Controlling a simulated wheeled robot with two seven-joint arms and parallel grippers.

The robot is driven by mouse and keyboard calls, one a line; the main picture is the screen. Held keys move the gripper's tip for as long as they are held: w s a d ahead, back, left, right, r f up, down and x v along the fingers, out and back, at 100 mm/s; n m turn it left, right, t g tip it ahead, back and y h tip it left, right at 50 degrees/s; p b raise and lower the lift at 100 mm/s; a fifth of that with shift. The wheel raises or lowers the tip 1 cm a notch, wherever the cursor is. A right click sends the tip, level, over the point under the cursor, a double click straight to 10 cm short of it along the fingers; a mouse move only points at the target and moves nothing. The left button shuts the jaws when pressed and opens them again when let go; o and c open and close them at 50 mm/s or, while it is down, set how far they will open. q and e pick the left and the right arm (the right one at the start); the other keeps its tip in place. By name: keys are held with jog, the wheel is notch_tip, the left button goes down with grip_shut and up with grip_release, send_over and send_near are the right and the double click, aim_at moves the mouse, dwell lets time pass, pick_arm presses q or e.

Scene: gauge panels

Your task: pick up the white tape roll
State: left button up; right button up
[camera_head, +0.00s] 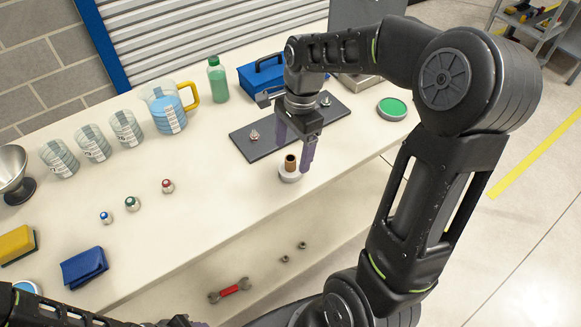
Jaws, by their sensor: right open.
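The white tape roll (290,176) lies flat on the pale bench near its front edge, with a short brown cylinder (291,162) standing upright in or on its middle. I cannot tell which. My right gripper (294,155) is open and points down just above the roll. One finger is behind and left of the brown cylinder, the other to its right. Nothing is visibly held, and I cannot tell whether a finger touches the roll. My left arm shows at the bottom left, and its gripper (180,321) is mostly cut off by the frame's lower edge.
A dark plate (262,143) with small metal fittings lies behind the roll. A blue toolbox (262,77), green bottle (217,82) and yellow-handled jug (166,108) stand farther back. A green-topped round tin (391,108) is at right.

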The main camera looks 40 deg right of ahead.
aim_at(292, 157)
jog(key=f, duration=0.3)
jog(key=f+p, duration=0.1)
jog(key=f, duration=0.1)
jog(key=shift+a+f, duration=0.1)
jog(key=shift+a, duration=0.25)
jog(key=shift+c, duration=0.2)
jog(key=c, duration=1.4)
